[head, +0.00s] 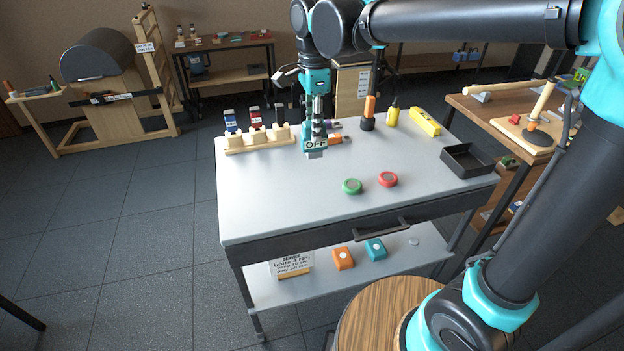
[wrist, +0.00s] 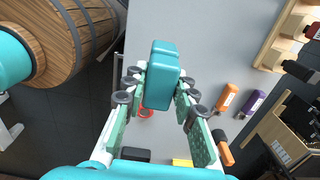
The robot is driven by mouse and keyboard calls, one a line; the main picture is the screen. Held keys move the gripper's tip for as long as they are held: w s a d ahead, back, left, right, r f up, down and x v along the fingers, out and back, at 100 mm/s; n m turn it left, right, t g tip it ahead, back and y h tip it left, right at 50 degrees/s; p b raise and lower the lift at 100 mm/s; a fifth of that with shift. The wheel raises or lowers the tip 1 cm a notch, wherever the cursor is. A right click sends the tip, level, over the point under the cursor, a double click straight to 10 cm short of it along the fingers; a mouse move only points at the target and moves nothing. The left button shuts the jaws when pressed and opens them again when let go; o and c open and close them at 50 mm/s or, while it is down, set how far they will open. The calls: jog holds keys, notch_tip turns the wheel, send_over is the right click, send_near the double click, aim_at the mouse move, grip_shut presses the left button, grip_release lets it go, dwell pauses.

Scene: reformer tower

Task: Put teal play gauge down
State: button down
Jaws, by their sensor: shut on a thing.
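The teal play gauge (wrist: 160,75) is a rounded teal block between the fingers of my gripper (wrist: 158,92) in the wrist view. The fingers press on it from both sides. In the head view my gripper (head: 317,112) points down over the back left part of the grey cart top (head: 270,195). Teal shows at its lower end, beside a small "OFF" label (head: 316,145). I cannot tell whether the gauge touches the top.
A wooden rack (head: 260,140) with blue, red and dark gauges stands left of my gripper. An orange-handled piece (head: 341,139) lies close on its right. Green (head: 352,186) and red (head: 388,179) discs lie in front. A black tray (head: 467,160) sits at right. The front left is clear.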

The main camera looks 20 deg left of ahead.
notch_tip(320, 180, down, 15)
dwell(0.4)
jog(key=c, duration=1.2)
grip_release()
jog(key=shift+f, duration=0.1)
notch_tip(320, 180, up, 12)
jog(key=shift+r, duration=0.1)
jog(key=w+d+f+n+t, duration=0.1)
jog(key=d+f+n, duration=0.4)
jog(key=d, duration=0.9)
jog(key=w+d+f+n+t, duration=0.15)
jog(key=d+f, duration=0.55)
jog(key=d, duration=0.7)
jog(key=s+d+f+n+t, duration=0.1)
jog(key=s+d+f+n, duration=0.4)
jog(key=d, duration=0.3)
jog(key=shift+s+d+f+t, duration=0.4)
jog(key=shift+s+f, duration=0.1)
jog(key=shift+s, duration=0.4)
